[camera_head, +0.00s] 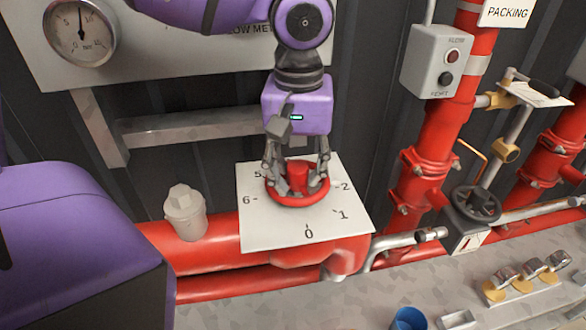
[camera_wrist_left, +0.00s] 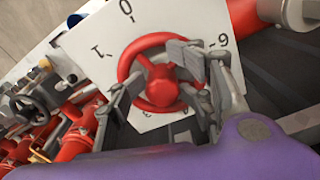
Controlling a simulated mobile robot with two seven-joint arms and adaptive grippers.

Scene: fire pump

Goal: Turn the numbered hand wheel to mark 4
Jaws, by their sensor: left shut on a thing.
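The red hand wheel (camera_head: 310,197) sits on a white dial plate (camera_head: 262,235) with black numbers; 0, 1, 2, 5 and 6 can be read in the head view. My left gripper (camera_head: 297,183) comes down from above and is shut on the wheel, its fingers on either side of the hub. In the left wrist view the red wheel (camera_wrist_left: 150,44) lies between the fingers of my left gripper (camera_wrist_left: 165,85), with 0, 1 and 6 visible on the plate. The marks on the far side, 3 and 4, are hidden behind the gripper. My right gripper is not in view.
A round gauge (camera_head: 80,32) hangs on the board at upper left. A white capped fitting (camera_head: 185,213) stands left of the plate. A switch box (camera_head: 433,60), red pipes (camera_head: 432,150) and a black hand wheel (camera_head: 476,204) stand to the right. A blue cup (camera_head: 408,319) is at the front.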

